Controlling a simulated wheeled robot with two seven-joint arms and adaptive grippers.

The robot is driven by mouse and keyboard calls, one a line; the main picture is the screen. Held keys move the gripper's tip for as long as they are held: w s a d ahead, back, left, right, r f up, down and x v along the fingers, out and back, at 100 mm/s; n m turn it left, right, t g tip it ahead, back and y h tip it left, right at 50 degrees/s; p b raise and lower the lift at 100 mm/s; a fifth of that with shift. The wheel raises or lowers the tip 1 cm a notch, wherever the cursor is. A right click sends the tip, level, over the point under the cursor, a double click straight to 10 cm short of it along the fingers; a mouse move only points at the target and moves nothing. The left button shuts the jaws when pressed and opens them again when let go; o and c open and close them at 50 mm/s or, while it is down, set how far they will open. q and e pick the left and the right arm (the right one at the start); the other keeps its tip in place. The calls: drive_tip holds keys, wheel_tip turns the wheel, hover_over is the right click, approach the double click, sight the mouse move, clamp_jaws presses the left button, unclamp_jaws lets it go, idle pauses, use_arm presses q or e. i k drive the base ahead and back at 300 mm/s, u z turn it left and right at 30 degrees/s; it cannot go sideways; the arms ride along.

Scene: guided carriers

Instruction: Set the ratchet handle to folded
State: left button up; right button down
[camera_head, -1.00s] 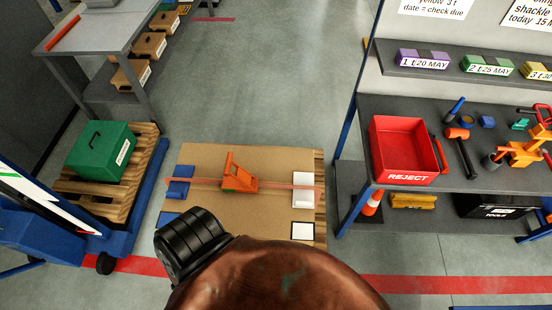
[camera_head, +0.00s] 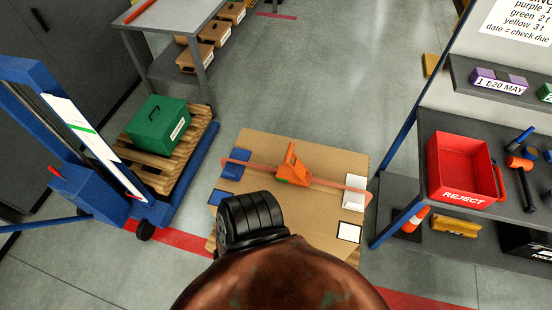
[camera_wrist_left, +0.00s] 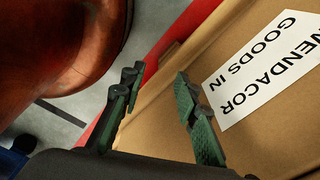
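The orange ratchet (camera_head: 294,165) sits on the top of the cardboard box (camera_head: 270,205), in line with an orange strap (camera_head: 328,184). Its handle stands up steeply from the strap; its exact angle is hard to tell at this size. My left gripper (camera_wrist_left: 158,85) shows in the left wrist view, with its two dark green fingers apart and nothing between them. It is close to the cardboard side of a box with a white label (camera_wrist_left: 265,65). The ratchet is not in that view. My right gripper is in neither view.
A blue corner piece (camera_head: 235,164) and a white one (camera_head: 355,192) sit under the strap. A green case (camera_head: 158,122) on a pallet is left of the box. Shelving with a red reject bin (camera_head: 462,165) is at right. My arm hides the box's near edge.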

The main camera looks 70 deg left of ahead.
sight(298, 168)
drive_tip(key=u, duration=0.05)
drive_tip(key=k, duration=1.15)
drive_tip(key=u, duration=0.8)
drive_tip(key=i, duration=0.5)
